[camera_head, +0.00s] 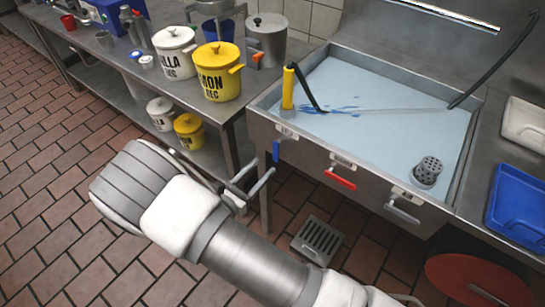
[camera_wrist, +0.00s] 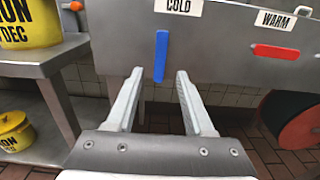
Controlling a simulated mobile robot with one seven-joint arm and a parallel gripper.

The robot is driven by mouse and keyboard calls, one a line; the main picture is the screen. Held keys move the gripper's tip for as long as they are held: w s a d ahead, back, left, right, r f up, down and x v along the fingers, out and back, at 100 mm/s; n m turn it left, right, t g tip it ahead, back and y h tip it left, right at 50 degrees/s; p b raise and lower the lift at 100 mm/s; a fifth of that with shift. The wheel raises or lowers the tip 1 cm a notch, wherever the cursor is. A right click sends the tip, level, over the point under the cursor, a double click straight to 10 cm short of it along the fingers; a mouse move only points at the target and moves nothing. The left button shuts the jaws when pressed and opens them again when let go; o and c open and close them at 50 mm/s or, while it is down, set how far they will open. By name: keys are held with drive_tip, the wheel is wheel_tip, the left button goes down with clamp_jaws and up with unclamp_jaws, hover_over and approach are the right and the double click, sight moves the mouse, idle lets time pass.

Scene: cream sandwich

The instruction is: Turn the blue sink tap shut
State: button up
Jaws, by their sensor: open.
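The blue tap handle (camera_head: 276,151) is on the sink's steel front panel at its left end. In the wrist view the blue handle (camera_wrist: 161,55) hangs upright below a COLD label (camera_wrist: 178,6). My gripper (camera_head: 256,184) is just in front of and below the blue handle. In the wrist view my gripper (camera_wrist: 158,73) is open and empty, with one finger on each side of the handle's line. The handle shows beyond and above the fingertips, and no contact is visible.
A red handle (camera_head: 341,179) under a WARM label (camera_wrist: 275,20) and a grey handle (camera_head: 402,210) sit further right. The sink basin (camera_head: 390,95) holds pale blue liquid. A steel table (camera_head: 200,110) with pots stands left. A red disc (camera_head: 478,280) is below right.

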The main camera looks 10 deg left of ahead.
sight(275, 154)
drive_tip(key=x, duration=0.6)
drive_tip(key=shift+s, duration=0.1)
clamp_jaws()
idle(1.2)
